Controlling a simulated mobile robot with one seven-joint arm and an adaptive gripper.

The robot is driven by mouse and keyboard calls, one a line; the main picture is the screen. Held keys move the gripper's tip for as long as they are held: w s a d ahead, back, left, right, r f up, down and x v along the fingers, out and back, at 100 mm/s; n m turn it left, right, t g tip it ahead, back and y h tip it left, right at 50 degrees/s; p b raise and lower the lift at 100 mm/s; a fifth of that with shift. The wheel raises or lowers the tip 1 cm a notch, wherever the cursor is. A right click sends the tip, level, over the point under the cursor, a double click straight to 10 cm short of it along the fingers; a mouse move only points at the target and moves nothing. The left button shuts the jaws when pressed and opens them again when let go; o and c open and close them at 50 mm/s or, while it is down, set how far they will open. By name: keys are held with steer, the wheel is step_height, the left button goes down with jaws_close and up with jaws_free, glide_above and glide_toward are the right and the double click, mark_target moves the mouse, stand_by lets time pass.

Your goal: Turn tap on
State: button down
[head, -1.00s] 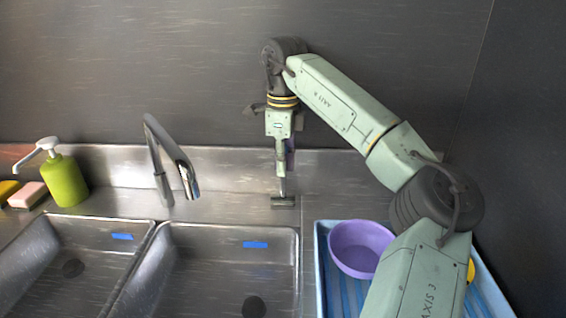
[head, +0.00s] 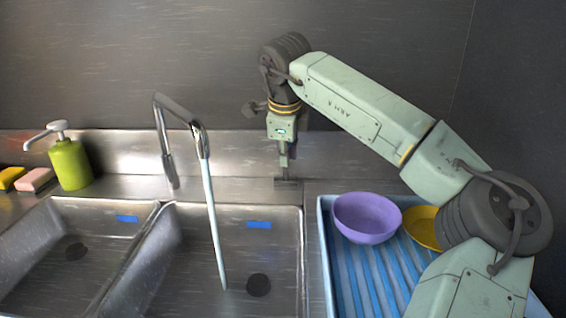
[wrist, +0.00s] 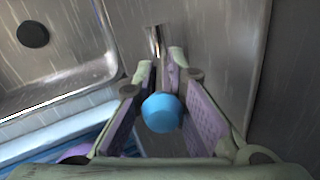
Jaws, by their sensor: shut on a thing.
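The chrome tap (head: 163,135) stands behind the sinks, and a thin stream of water (head: 212,220) runs from its spout into the right basin. My gripper (head: 286,165) is low behind the right basin's far right corner, to the right of the tap. In the wrist view my gripper (wrist: 160,100) has its two fingers on either side of a round blue knob (wrist: 162,114), shut on it. The knob seems to be the tap's handle. The head view hides the knob behind the gripper.
The right basin (head: 290,262) has a dark drain. A blue drying tray (head: 328,270) at right holds a purple bowl (head: 366,216) and a yellow dish (head: 420,226). A green soap pump (head: 70,165) and sponges (head: 35,180) stand at left. The steel wall is close behind.

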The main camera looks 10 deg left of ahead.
steer(key=shift+s, duration=0.25)
steer(key=c, duration=1.6)
jaws_free()
steer(key=shift+d, duration=0.1)
steer(key=v, duration=1.2)
steer(key=shift+s+d+f, duration=0.1)
